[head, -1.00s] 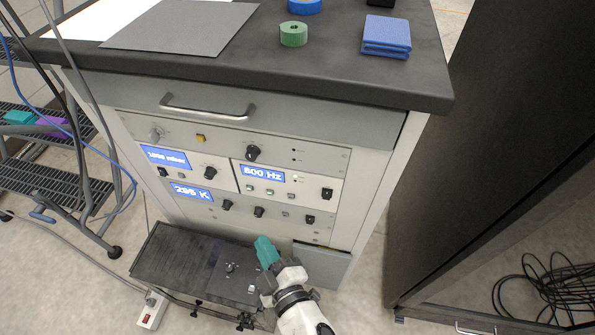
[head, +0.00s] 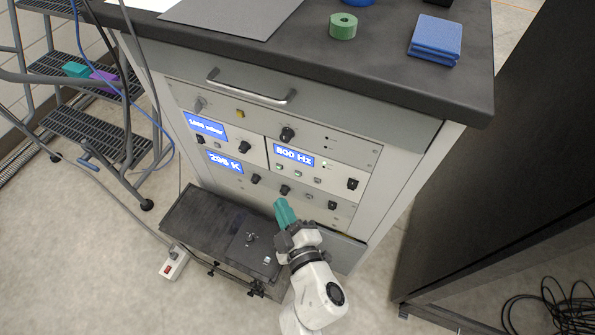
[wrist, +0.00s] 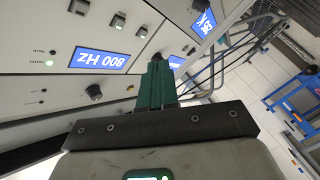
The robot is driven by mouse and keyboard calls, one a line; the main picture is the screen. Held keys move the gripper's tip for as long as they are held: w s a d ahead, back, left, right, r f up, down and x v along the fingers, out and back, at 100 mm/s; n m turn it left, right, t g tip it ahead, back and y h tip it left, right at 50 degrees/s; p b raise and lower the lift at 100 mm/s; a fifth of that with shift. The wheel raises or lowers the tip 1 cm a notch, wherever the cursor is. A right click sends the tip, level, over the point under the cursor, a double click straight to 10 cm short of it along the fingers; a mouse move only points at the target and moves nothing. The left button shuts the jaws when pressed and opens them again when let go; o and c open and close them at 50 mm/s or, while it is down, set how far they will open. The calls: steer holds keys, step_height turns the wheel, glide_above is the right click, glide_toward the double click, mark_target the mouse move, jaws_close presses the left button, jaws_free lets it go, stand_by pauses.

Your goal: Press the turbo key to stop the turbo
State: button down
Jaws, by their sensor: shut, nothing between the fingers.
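The turbo panel (head: 310,172) shows "800 Hz" on a blue display (head: 294,156). Small keys, one left key (head: 284,167) and one beside it (head: 298,174), sit below the display. I cannot read which is the turbo key. My gripper (head: 280,202) has teal fingers, shut and empty, in front of the lower rack, below and left of the keys. In the wrist view its fingertips (wrist: 157,62) point toward the panel; contact is not visible.
A "295 K" panel (head: 224,161) and a pressure display (head: 206,127) lie left of the turbo panel. Black knobs, one of them (head: 285,190), stick out nearby. A dark low box (head: 205,222) stands below. A tall black cabinet (head: 490,190) is on the right.

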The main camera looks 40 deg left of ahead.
steer(key=shift+w+a+p, duration=0.15)
steer(key=shift+w+a, duration=0.05)
steer(key=shift+w, duration=0.7)
steer(key=shift+w+a+p, duration=0.1)
steer(key=shift+w+a, duration=0.1)
steer(key=shift+w, duration=0.65)
steer(key=shift+w+a+p, duration=0.15)
steer(key=shift+w+a, duration=0.05)
steer(key=shift+w, duration=0.7)
steer(key=shift+w, duration=0.1)
steer(key=shift+w+a, duration=0.1)
steer(key=shift+w, duration=0.2)
steer(key=shift+w+a, duration=0.1)
steer(key=shift+w, duration=0.3)
stand_by(0.6)
steer(key=shift+s, duration=0.1)
steer(key=shift+s+d, duration=0.2)
steer(key=shift+s, duration=0.55)
steer(key=shift+s+d, duration=0.2)
steer(key=shift+s, duration=0.6)
steer(key=shift+s+d, duration=0.2)
steer(key=shift+s, duration=0.65)
steer(key=shift+s+d, duration=0.2)
steer(key=shift+s, duration=0.6)
